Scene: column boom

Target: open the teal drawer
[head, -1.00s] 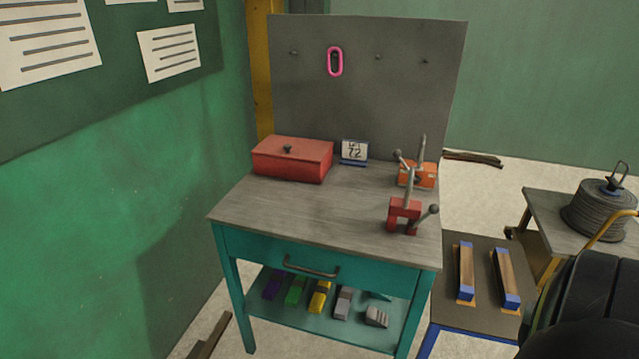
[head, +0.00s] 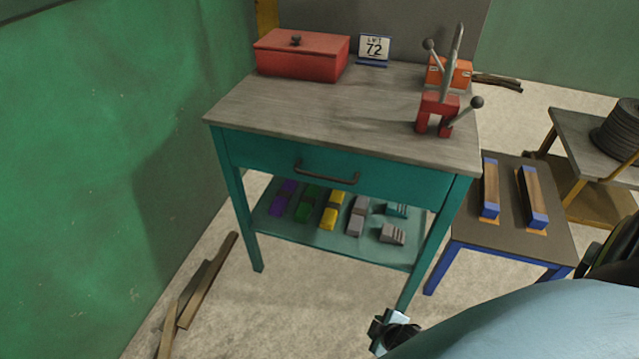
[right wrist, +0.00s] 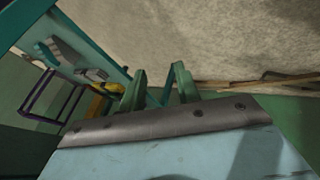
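The teal drawer (head: 260,157) sits under the grey worktop of a teal bench (head: 345,115) and looks shut, its front flush with the frame. Its dark bar handle (head: 326,179) runs across the middle of the front, with nothing holding it. My right gripper (head: 388,332) is low at the bottom of the head view, in front of and below the bench, well apart from the handle. In the right wrist view its two green fingers (right wrist: 158,85) stand apart with nothing between them. The handle is not clear in that view. My left gripper is not in view.
A lower shelf (head: 300,232) holds several coloured blocks. On the worktop are a red box (head: 302,58), a sign (head: 374,49) and a red clamp (head: 437,114). A low blue-legged table (head: 515,231) stands at right. Planks (head: 200,285) lie on the floor at left.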

